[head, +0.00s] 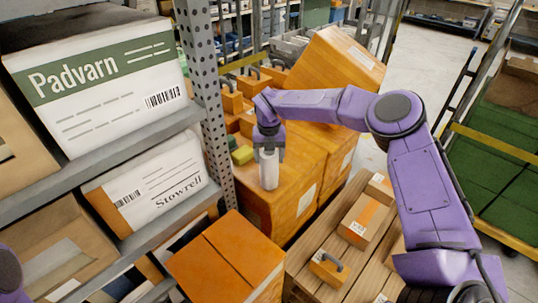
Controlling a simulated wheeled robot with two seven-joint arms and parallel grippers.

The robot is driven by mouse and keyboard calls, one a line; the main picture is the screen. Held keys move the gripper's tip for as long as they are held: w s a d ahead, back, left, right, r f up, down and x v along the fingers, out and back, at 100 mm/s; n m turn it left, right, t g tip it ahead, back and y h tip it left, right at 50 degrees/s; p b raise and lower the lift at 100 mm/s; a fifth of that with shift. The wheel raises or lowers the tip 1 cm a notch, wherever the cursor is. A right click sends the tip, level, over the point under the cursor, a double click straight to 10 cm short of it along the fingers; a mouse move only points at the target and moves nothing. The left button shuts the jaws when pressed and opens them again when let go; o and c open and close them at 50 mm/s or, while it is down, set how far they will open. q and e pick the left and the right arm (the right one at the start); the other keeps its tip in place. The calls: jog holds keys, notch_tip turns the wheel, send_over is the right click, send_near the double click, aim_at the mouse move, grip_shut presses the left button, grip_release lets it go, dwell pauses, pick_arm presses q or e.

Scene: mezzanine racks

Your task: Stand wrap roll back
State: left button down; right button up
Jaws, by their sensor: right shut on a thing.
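The wrap roll (269,174) is a white upright cylinder at the middle of the head view. My right gripper (268,154) points down from above and is shut on its upper part, which the fingers hide. The roll's lower end shows against the top of a large orange box (258,215); I cannot tell whether it touches that top or hangs just above it. My left gripper is not in view; only a bit of purple arm shows at the lower left edge.
A grey rack upright (207,95) stands close left of the gripper. Shelves hold a Padvarn box (105,85) and a Stowrell box (150,185). A tilted orange box (325,75) stands behind my right arm. Small boxes lie on a wooden pallet (318,222).

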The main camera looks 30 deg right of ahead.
jog(key=shift+f, duration=0.6)
jog(key=o, duration=1)
jog(key=shift+f, duration=0.1)
jog(key=shift+c, duration=0.2)
jog(key=o, duration=0.4)
jog(key=shift+s+a+r+b, duration=0.1)
jog(key=shift+r+b, duration=1.2)
jog(key=shift+r, duration=4.95)
